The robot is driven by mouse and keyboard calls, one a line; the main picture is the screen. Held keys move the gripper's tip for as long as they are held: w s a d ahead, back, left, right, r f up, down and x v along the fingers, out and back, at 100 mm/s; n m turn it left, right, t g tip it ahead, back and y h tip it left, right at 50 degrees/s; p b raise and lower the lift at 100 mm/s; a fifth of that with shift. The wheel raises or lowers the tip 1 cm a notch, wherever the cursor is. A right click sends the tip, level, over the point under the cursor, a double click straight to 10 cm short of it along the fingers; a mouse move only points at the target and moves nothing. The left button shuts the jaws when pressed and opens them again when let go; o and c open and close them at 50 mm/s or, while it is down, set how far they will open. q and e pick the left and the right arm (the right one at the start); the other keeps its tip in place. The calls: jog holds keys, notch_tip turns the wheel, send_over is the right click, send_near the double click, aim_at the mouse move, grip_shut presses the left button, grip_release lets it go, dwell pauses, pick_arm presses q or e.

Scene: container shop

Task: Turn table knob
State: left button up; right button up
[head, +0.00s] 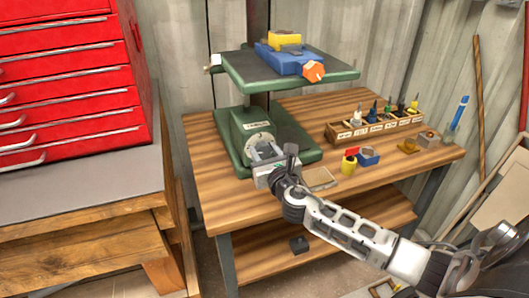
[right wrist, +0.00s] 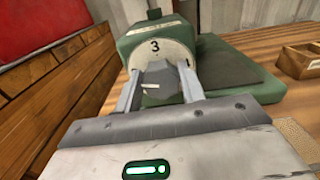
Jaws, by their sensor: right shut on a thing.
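The green drill-press machine (head: 236,127) stands on the wooden workbench, with a pale round dial (head: 257,133) on its front. The dial also shows in the right wrist view (right wrist: 156,49), with a 3 at its top and a 1 at its right. A dark grey knob (right wrist: 160,80) sticks out from the dial. My right gripper (head: 265,152) reaches to the dial, with one finger on each side of the knob, shut on it. The fingers and gripper body hide part of the dial's lower half. My left gripper is not in view.
The green table (head: 336,73) above carries a blue vise (head: 288,60) with an orange knob. A red tool chest (head: 70,80) stands left.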

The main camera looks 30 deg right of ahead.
jog(key=m, duration=0.4)
jog(key=shift+b, duration=0.4)
jog(key=m, duration=0.4)
jog(key=shift+d+f+b, duration=0.1)
jog(key=shift+d+b, duration=0.05)
jog(key=shift+b, duration=0.15)
jog(key=m, duration=0.4)
jog(key=shift+s+b, duration=0.1)
jog(key=shift+b, duration=0.2)
jog(key=shift+d+f+m, duration=0.1)
jog(key=shift+m, duration=1.9)
jog(key=o, duration=1)
jog(key=shift+c, duration=0.2)
